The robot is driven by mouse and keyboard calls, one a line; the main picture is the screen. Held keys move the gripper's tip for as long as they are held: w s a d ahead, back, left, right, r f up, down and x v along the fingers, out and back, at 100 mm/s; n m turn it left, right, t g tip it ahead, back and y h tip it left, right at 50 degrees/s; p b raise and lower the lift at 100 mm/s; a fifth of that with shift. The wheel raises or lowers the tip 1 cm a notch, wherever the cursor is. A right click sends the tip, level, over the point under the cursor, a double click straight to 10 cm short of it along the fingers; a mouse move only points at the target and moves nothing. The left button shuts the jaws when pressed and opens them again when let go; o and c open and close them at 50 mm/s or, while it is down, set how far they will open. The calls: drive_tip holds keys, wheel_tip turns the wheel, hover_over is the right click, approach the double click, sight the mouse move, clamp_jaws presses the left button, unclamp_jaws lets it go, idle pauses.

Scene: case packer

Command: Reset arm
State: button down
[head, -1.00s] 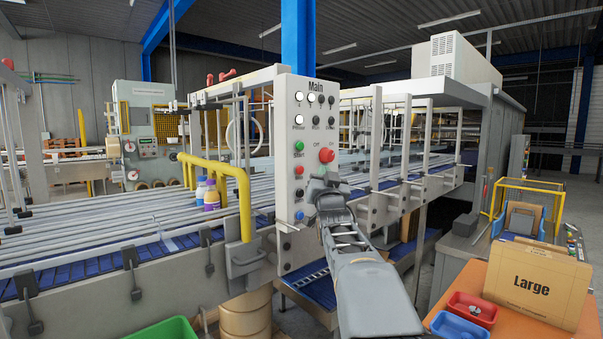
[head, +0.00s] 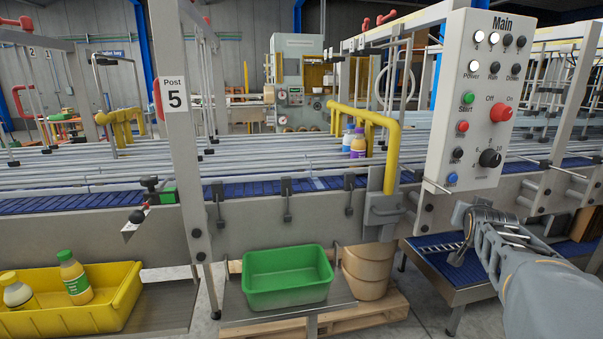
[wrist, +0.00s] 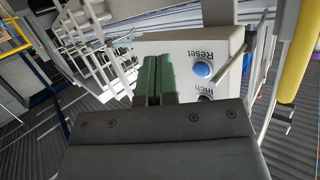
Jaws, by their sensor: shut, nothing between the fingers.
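The white "Main" control panel (head: 470,138) stands at the right in the head view. Its blue button (head: 451,179) sits near the lower left corner. In the wrist view that blue button (wrist: 201,69) is labelled "Reset" and lies just right of the fingers. My gripper (head: 462,213) is just below the panel's lower edge in the head view, apart from the button there. It is shut and empty. In the wrist view my gripper (wrist: 158,78) shows dark green fingers side by side in front of the panel.
A yellow guard rail (head: 392,150) runs left of the panel. The conveyor (head: 290,185) crosses the view. A green bin (head: 288,277) stands below it. A yellow bin (head: 105,309) with bottles is at the lower left. Two bottles stand on the conveyor.

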drive_tip(key=s+a+f+n+g+y, duration=0.3)
drive_tip(key=s+a+f+g, duration=0.1)
drive_tip(key=s+a+f, duration=0.5)
drive_tip(key=s+a+f+n+g+y, duration=0.3)
drive_tip(key=s+a+f+g, duration=0.2)
drive_tip(key=s+a, duration=0.8)
drive_tip(key=a+f, duration=0.3)
drive_tip(key=shift+s+f+n+y+p, duration=0.25)
drive_tip(key=shift+f+n+y+p, duration=0.05)
drive_tip(key=shift+f+n+y, duration=0.1)
